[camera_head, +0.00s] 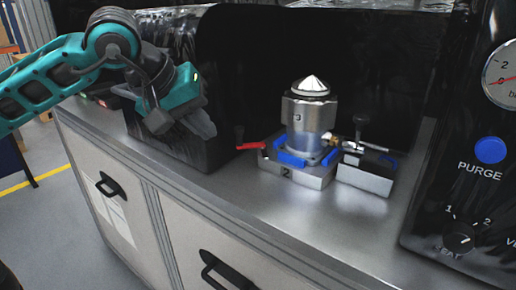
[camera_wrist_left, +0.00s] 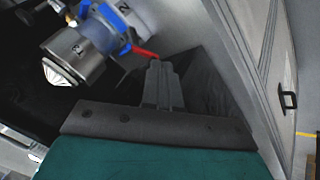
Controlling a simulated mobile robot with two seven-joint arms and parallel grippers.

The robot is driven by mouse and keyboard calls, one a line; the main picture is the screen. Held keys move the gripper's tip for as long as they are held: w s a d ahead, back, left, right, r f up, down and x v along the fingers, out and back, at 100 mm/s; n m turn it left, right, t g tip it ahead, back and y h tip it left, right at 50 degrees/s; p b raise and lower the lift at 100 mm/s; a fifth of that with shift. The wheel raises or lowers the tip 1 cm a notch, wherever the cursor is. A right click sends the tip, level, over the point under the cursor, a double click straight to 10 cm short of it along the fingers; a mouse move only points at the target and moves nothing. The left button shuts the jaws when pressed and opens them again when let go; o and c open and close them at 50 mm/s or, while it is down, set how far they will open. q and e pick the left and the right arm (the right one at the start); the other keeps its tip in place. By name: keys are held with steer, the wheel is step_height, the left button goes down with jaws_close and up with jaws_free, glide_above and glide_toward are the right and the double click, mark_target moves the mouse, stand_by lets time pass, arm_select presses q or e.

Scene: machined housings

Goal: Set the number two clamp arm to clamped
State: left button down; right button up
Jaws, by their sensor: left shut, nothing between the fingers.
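The steel fixture block marked 2 (camera_head: 286,173) sits on the metal bench top. The red-tipped clamp arm (camera_head: 250,145) sticks out from its left side, pointing left; it also shows in the left wrist view (camera_wrist_left: 146,55). Blue clamp parts (camera_head: 291,158) lie around the foot of the upright steel housing marked 3 (camera_head: 301,119), which stands on the block. The housing is also in the left wrist view (camera_wrist_left: 72,52). My left gripper (camera_head: 203,126) is shut and empty, left of the red arm and apart from it in the head view. Its closed fingers (camera_wrist_left: 160,68) show in the left wrist view. My right gripper is not seen.
A smaller steel block (camera_head: 366,175) with a black and blue top and a brass fitting stands right of the fixture. A black panel with a blue purge button (camera_head: 490,150) and a knob (camera_head: 459,238) is at the right. The bench front is clear.

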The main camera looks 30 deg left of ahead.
mark_target(252, 146)
arm_select(q)
steer(key=shift+s, duration=0.1)
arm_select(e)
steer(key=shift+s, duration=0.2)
arm_select(q)
steer(key=p+x, duration=0.1)
steer(key=x, duration=0.8)
steer(key=shift+w+d+f, duration=0.1)
steer(key=shift+w+f, duration=0.1)
steer(key=shift+f, duration=0.05)
steer(key=shift+w+d+p, duration=0.6)
steer(key=shift+w+d, duration=0.35)
steer(key=shift+d, duration=0.05)
steer(key=shift+w+d+f, duration=0.15)
steer(key=shift+w+d, duration=0.35)
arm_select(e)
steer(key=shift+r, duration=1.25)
